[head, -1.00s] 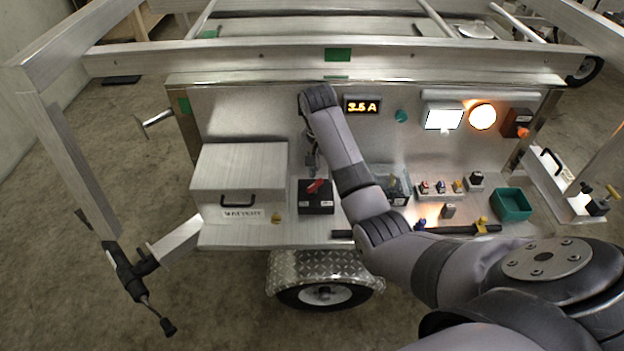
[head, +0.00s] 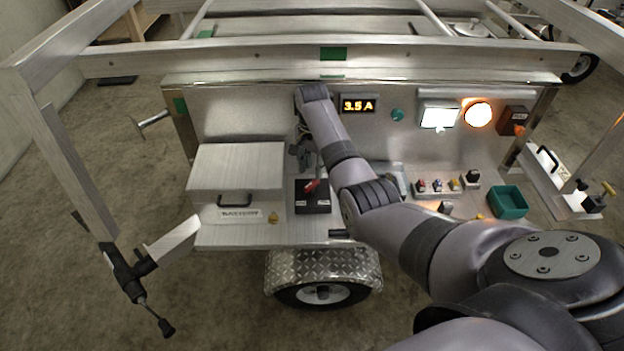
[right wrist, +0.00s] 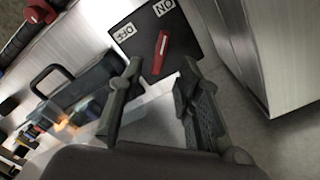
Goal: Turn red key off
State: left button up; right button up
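The red key (head: 311,186) sits on top of a black switch box (head: 313,205) on the trailer's shelf. In the right wrist view, the key (right wrist: 161,53) lies on the black face between white ON and OFF labels. Its far end points towards the ON label (right wrist: 163,8). My right gripper (head: 304,156) points down just above and behind the key in the head view. In the right wrist view its two fingers (right wrist: 159,80) are apart, with nothing between them, and the key shows just beyond the tips. My left gripper is in no view.
A metal box with a black handle (head: 237,168) stands left of the switch box. An orange display reading 3.5 A (head: 358,106) is on the panel behind. To the right are small coloured switches (head: 438,185), a green bin (head: 508,202) and a lit orange lamp (head: 478,114).

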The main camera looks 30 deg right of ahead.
aim_at(312, 182)
notch_tip(312, 182, down, 6)
jog(key=shift+r, duration=0.2)
jog(key=shift+c, duration=0.4)
grip_shut()
